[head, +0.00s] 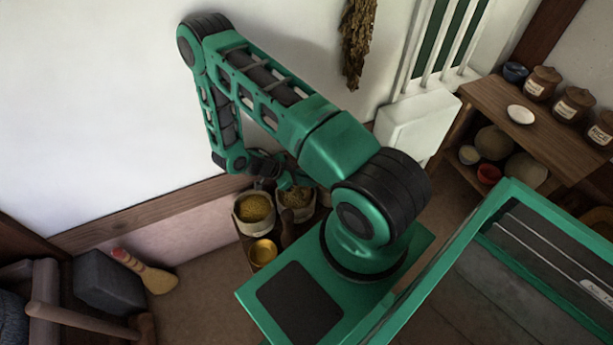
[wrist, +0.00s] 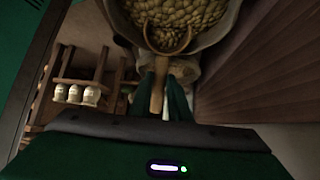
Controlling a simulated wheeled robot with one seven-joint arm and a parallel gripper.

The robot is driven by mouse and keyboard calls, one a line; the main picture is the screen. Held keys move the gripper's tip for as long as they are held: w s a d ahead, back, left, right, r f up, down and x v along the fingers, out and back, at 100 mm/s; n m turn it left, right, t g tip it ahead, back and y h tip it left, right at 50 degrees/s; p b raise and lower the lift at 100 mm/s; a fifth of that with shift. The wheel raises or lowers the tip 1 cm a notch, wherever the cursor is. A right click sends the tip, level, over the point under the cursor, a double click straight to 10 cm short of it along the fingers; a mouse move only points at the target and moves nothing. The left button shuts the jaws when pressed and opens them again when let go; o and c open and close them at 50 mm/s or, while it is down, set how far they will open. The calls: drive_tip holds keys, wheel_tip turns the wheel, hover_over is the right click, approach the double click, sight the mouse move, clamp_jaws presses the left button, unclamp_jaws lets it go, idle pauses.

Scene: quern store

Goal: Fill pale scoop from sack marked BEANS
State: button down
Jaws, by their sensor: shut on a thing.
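In the wrist view my gripper (wrist: 162,88) is shut on the handle of a pale wooden scoop (wrist: 157,99). The scoop's round bowl lies among pale greenish beans (wrist: 180,12) inside an open sack (wrist: 220,32). Beans seem to show within the bowl's rim, but how full it is I cannot tell. In the head view my gripper (head: 287,181) is low over the right one of two open sacks (head: 298,214), partly hiding it. The left sack (head: 243,222) holds yellowish contents. No marking on either sack is readable. The scoop is not clear in the head view.
A yellow bowl (head: 262,252) stands in front of the left sack. A wall (head: 110,110) rises close behind the sacks. A wooden shelf (head: 530,125) with labelled jars and bowls is at the right. A brush (head: 146,272) and dark block (head: 108,283) lie at lower left.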

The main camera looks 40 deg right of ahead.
drive_tip(key=shift+w+a+f, duration=0.1)
drive_tip(key=shift+a+f, duration=0.05)
drive_tip(key=shift+f, duration=0.15)
drive_tip(key=shift+w+a, duration=0.35)
drive_tip(key=shift+a, duration=0.35)
drive_tip(key=shift+w+a, duration=0.3)
drive_tip(key=shift+a, duration=0.4)
drive_tip(key=shift+s+d, duration=0.1)
drive_tip(key=d+y, duration=0.1)
drive_tip(key=d+f+t+y, duration=0.1)
drive_tip(key=shift+s+y, duration=0.4)
drive_tip(key=d+t+y, duration=0.1)
drive_tip(key=s+d+y, duration=0.1)
drive_tip(key=y, duration=0.1)
drive_tip(key=shift+r+t, duration=0.15)
drive_tip(key=shift+t, duration=0.25)
drive_tip(key=shift+s+d+t+y, duration=0.2)
drive_tip(key=shift+d+t+y, duration=0.25)
drive_tip(key=shift+y, duration=1.15)
drive_tip(key=shift+r, duration=2.8)
